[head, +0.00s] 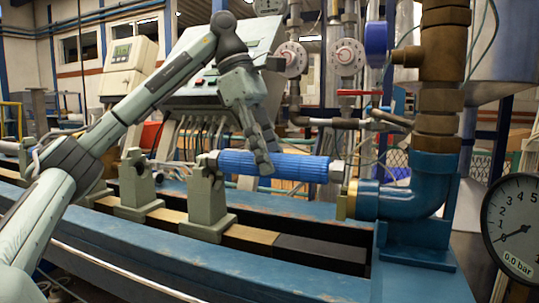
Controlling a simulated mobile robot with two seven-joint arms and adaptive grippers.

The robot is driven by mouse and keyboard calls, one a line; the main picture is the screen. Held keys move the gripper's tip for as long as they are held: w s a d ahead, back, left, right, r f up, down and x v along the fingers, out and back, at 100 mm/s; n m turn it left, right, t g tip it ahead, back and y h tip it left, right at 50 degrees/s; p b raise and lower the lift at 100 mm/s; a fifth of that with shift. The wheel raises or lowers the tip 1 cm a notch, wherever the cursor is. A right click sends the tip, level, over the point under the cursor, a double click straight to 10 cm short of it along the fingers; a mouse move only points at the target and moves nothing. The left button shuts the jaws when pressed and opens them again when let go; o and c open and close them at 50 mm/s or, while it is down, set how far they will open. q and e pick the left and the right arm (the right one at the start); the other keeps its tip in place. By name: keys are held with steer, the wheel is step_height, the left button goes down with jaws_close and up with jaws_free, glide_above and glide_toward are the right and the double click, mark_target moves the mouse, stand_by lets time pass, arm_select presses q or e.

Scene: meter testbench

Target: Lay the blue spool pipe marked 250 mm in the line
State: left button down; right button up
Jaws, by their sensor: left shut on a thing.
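A ribbed blue spool pipe (302,167) with pale end fittings lies roughly level above the bench rail. No 250 mm mark can be read on it. My left gripper (263,162) comes down from above and is shut on the pipe left of its middle. The pipe's left end is at the top of the nearer grey-green support (207,205); I cannot tell whether it rests there. Its right end is near the brass face (345,200) of the blue elbow (415,195), seemingly a little above and behind it. My right gripper is not in view.
A second support (136,188) stands further left on the rail (320,250). A tall brass pipe stack (441,60) rises from the elbow. A pressure gauge (515,235) stands at the right edge. A console (205,85) with hanging cables is behind my left arm.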

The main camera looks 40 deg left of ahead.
mark_target(269, 178)
arm_select(q)
steer(key=shift+f, duration=0.35)
stand_by(0.7)
steer(key=shift+f, duration=0.15)
steer(key=shift+f+b, duration=0.7)
steer(key=shift+f, duration=0.45)
steer(key=shift+f, duration=0.35)
stand_by(0.4)
steer(key=c, duration=1)
jaws_free()
steer(key=shift+o, duration=0.7)
steer(key=shift+f, duration=0.1)
